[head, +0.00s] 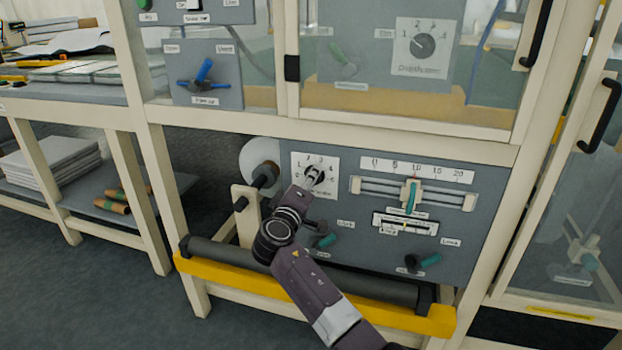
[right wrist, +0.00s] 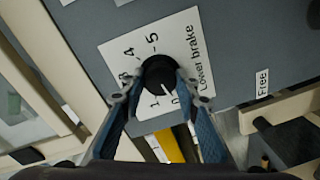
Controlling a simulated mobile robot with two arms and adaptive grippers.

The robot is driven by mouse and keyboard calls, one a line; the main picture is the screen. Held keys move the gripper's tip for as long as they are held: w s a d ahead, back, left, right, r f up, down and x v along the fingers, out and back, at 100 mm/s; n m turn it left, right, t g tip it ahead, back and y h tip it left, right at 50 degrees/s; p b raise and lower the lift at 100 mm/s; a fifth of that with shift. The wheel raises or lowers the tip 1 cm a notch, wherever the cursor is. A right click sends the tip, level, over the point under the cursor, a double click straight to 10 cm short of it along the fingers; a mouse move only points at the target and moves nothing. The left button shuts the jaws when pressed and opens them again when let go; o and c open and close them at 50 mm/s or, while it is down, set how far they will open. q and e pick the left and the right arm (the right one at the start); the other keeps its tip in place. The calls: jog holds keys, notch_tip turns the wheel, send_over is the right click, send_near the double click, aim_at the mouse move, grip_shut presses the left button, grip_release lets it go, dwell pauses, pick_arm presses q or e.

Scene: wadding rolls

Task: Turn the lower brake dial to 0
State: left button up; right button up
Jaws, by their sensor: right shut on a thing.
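The lower brake dial is a black round knob (right wrist: 158,72) on a white plate (right wrist: 108,52) with numbers and the words "Lower brake". Its white pointer line points down toward the 0 and 1 marks, between them and nearer 0. In the head view the plate (head: 301,161) is on the grey panel, and the knob is mostly hidden by my gripper. My right gripper (head: 314,177) is shut on the knob; its two fingers, in the right wrist view (right wrist: 156,88), sit on either side of it. My left gripper is not in view.
Right of the dial are a slider scale (head: 416,170) and teal-handled levers (head: 430,260). A roll (head: 262,160) is at left. A dark roller (head: 300,270) and yellow rail (head: 240,284) run below. Above, behind glass, is another dial (head: 422,45).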

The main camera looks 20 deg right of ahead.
jog(key=shift+f, duration=0.1)
dwell(0.4)
jog(key=o, duration=1.2)
jog(key=shift+c, duration=0.2)
jog(key=shift+s+a, duration=0.1)
jog(key=v, duration=1.1)
jog(key=shift+s+a, duration=0.2)
jog(key=shift+s, duration=0.15)
jog(key=shift+f, duration=0.1)
